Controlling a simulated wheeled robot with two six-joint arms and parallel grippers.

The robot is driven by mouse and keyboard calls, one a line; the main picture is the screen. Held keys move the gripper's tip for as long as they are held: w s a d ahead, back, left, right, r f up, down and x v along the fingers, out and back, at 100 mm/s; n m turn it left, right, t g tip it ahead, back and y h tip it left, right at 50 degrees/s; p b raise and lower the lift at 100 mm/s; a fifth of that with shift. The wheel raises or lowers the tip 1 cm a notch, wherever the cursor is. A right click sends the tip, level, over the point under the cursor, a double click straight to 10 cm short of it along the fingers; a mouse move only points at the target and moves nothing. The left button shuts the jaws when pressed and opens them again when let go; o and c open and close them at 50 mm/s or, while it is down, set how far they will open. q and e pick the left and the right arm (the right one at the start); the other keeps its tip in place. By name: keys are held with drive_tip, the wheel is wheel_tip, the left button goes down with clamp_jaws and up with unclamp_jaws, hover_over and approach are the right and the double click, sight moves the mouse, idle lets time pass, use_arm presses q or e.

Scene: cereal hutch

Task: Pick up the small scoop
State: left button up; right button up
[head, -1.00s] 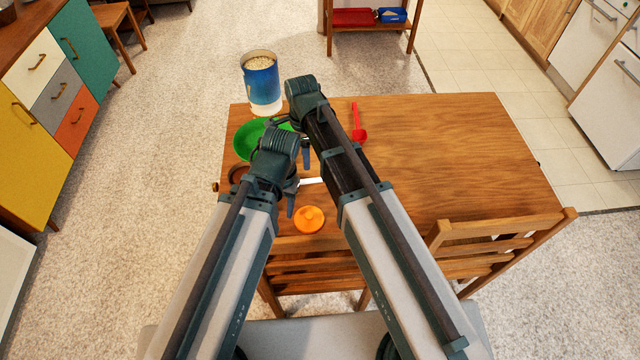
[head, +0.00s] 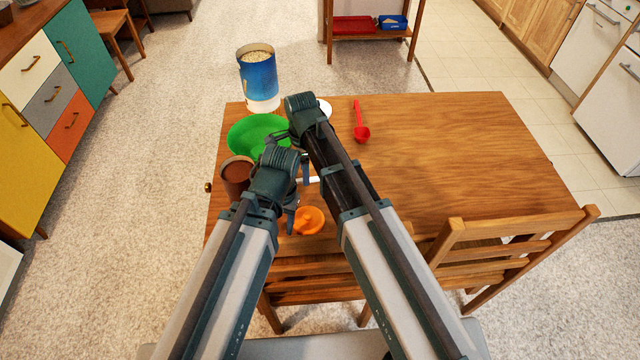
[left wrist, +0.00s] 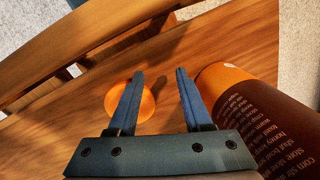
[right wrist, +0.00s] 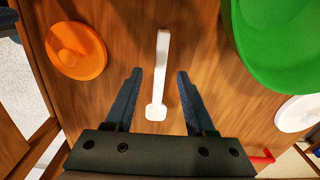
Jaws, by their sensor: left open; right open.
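A red scoop (head: 361,132) with a long handle lies on the wooden table, right of my right arm. A small white utensil (right wrist: 160,75) with a long handle and squarish end lies on the table; I cannot tell if it is a scoop. My right gripper (right wrist: 159,74) is open above it, with the utensil between the fingers in view and not gripped. In the head view it is mostly hidden by my arms. My left gripper (left wrist: 161,74) is open and empty, between an orange lid (left wrist: 130,101) and a brown printed container (left wrist: 250,105).
A green bowl (head: 255,134) and tall blue canister (head: 260,80) stand at the table's far left. A white round dish (right wrist: 298,114) is beside the bowl. Chairs (head: 510,240) stand at the near edge. The table's right half (head: 460,150) is clear.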

sight(314, 181)
use_arm(q)
wheel_tip(314, 181, down, 3)
drive_tip(key=shift+r+b, duration=0.1)
drive_tip(key=shift+b, duration=0.85)
use_arm(e)
wheel_tip(314, 181, down, 3)
drive_tip(key=shift+r, duration=0.1)
clamp_jaws()
